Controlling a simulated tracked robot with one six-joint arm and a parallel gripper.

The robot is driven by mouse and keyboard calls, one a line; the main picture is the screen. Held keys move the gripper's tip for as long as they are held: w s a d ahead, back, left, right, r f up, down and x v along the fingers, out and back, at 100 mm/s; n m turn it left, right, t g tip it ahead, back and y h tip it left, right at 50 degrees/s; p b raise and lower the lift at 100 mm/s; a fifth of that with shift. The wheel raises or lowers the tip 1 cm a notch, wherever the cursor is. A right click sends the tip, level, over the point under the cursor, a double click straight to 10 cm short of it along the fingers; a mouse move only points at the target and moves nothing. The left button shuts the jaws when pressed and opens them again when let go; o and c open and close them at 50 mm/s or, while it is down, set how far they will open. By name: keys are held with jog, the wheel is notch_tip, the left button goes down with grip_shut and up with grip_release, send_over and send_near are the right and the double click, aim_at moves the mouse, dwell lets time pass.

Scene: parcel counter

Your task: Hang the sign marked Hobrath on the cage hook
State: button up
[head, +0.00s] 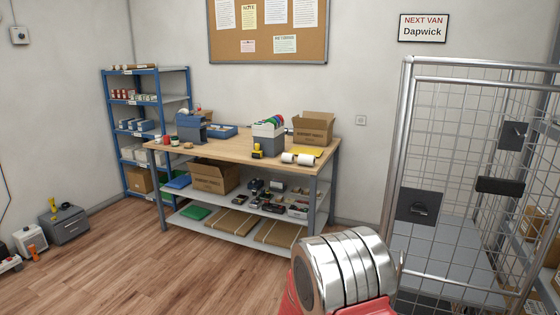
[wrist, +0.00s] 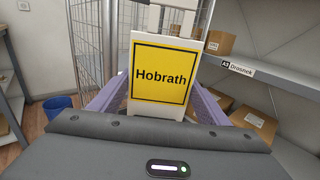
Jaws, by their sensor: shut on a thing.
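The sign marked Hobrath (wrist: 161,75) is a yellow panel with a black border on a white board. It stands upright, facing me, in the middle of the wrist view. My gripper (wrist: 158,104) has purple fingers on both sides of the sign and is shut on its lower part. Neither the sign nor the gripper shows in the head view. The wire cage (head: 403,140) stands at the right of the head view, and its bars (wrist: 90,45) show behind the sign in the wrist view. Dark plates (head: 416,206) sit on the cage; I cannot clearly make out a hook.
A grey shelf (wrist: 285,82) labelled Drosnek, with cardboard boxes (wrist: 220,42), is close on the right in the wrist view. A blue bin (wrist: 58,104) is on the floor at left. A workbench (head: 240,150) stands left of the cage; open floor (head: 150,265) lies before it.

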jog(key=s+a+f+n+t+y, duration=0.2)
jog(key=s+a+f+t, duration=0.1)
jog(key=a+f, duration=0.5)
jog(key=shift+s+a+f+n+t, duration=0.35)
jog(key=shift+s+a, duration=0.35)
jog(key=shift+a, duration=0.25)
jog(key=shift+d, duration=0.1)
